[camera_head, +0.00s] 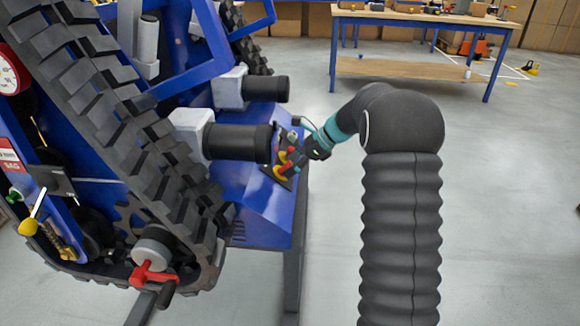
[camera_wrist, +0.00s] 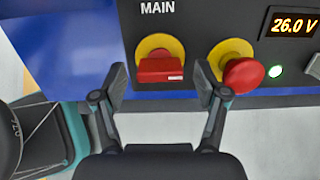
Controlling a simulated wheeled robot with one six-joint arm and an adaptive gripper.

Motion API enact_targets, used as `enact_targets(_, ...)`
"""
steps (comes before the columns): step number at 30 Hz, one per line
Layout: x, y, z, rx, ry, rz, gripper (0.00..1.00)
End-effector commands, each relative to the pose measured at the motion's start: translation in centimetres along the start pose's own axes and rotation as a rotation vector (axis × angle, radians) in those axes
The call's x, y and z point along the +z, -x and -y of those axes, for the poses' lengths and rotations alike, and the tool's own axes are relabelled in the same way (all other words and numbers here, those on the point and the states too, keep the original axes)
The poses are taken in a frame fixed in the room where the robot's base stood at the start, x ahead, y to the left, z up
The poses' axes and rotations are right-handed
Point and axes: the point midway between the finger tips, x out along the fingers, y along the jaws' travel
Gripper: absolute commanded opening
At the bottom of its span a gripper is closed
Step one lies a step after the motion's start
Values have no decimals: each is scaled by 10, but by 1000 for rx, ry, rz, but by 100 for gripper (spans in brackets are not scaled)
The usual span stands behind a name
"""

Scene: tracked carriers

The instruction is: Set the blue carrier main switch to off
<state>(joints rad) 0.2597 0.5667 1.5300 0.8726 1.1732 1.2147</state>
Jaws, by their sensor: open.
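The blue carrier (camera_head: 262,200) fills the left of the head view, with black tracks. Its main switch, a red handle (camera_wrist: 160,69) on a yellow disc under the word MAIN, shows in the wrist view on a black panel. The handle's bar lies horizontal in the picture. My gripper (camera_wrist: 160,84) is open, with one finger to the left and one to the right of the handle's lower part. I cannot tell whether either finger touches it. In the head view my gripper (camera_head: 290,165) is at the panel on the carrier's end, small and partly blurred into it.
A red mushroom button (camera_wrist: 243,76) on a yellow disc sits right of the switch, close to the right finger.

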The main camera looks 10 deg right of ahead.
Motion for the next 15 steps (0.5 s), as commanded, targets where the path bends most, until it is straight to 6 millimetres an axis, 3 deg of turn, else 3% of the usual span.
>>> enact_targets(12,0,-8,0,-1,1,0,73)
enact_targets(15,0,-7,0,-1,1,0,48)
